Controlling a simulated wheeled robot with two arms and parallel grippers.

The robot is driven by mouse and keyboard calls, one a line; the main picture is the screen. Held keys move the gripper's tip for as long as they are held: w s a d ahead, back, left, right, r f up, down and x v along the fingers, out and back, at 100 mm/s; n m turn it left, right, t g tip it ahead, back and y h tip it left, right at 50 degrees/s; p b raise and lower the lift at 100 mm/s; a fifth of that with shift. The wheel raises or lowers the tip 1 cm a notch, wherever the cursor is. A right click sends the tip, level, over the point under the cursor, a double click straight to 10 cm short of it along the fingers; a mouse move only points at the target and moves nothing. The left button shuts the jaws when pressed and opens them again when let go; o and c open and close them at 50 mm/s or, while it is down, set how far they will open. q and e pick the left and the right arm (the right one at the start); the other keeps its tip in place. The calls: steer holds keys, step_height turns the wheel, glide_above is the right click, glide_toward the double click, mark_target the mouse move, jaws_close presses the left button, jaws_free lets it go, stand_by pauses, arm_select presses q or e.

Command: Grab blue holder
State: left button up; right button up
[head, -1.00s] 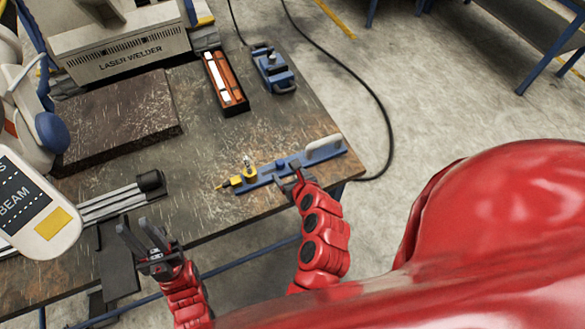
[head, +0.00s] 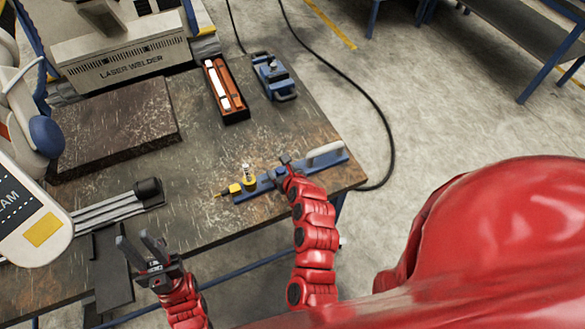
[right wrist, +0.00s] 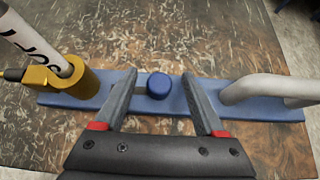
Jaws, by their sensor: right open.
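The blue holder (head: 265,184) is a long flat blue bar lying near the table's front right edge. It carries a yellow clamp (head: 249,180) with a white tube at its left end and a pale grey handle (head: 325,150) at its right end. My right gripper (head: 285,162) is over the bar's middle. In the right wrist view, the open fingers of the right gripper (right wrist: 159,76) stand either side of a round blue knob (right wrist: 159,86) on the bar (right wrist: 215,92), apart from the knob. My left gripper (head: 138,240) is open and empty at the table's front edge.
A dark tray (head: 234,117) with white and orange bars and a blue device (head: 273,77) stand behind the holder. A laser welder (head: 125,55) and dark slab (head: 115,130) are at the left. Grey rails (head: 110,203) lie at front left.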

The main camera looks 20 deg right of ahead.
steer(key=shift+w+f, duration=0.15)
steer(key=shift+f, duration=0.1)
jaws_close()
steer(key=shift+r, duration=0.1)
stand_by(1.2)
